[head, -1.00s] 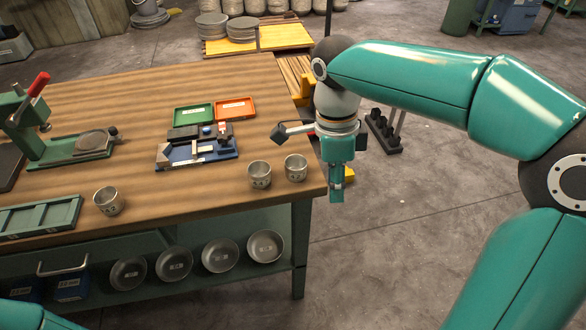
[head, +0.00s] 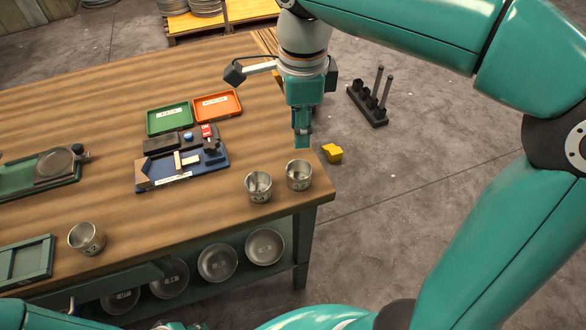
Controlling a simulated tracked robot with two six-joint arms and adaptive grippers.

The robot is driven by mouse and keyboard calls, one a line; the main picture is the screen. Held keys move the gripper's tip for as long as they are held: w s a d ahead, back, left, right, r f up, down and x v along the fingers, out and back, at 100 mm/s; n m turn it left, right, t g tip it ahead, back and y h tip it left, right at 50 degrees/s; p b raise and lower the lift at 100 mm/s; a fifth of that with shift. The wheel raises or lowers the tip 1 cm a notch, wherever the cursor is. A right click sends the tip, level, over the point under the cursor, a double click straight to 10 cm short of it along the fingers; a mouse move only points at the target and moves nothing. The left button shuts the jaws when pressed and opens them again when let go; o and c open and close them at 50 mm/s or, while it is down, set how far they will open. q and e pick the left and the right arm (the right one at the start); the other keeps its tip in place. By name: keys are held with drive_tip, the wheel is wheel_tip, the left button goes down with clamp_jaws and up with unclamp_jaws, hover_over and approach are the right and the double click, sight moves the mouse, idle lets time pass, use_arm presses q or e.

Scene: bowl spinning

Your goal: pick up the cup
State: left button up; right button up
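Three metal cups stand upright on the wooden table (head: 90,110). One cup (head: 299,175) is near the right edge, a second cup (head: 258,187) is just left of it, and a third cup (head: 87,239) is at the front left. My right gripper (head: 302,140) points down just above and behind the rightmost cup, apart from it as far as I can see. Its fingers are seen edge-on, so their opening does not show. My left gripper is not in view; a teal part of my own body shows at the bottom edge.
A green tray (head: 170,117), an orange tray (head: 217,106) and a blue tool board (head: 195,168) lie behind the cups. A green press base (head: 30,176) is at left. Several bowls (head: 217,262) sit on the lower shelf.

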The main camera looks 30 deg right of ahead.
drive_tip(key=b, duration=0.1)
hover_over(299, 188)
drive_tip(key=f, duration=0.9)
drive_tip(key=shift+s+d+f, duration=0.1)
drive_tip(key=shift+d+f, duration=0.25)
drive_tip(key=shift+w+a+f, duration=0.1)
drive_tip(key=shift+f, duration=1.4)
drive_tip(key=shift+w+a+f, duration=0.1)
drive_tip(key=shift+f, duration=1.4)
clamp_jaws()
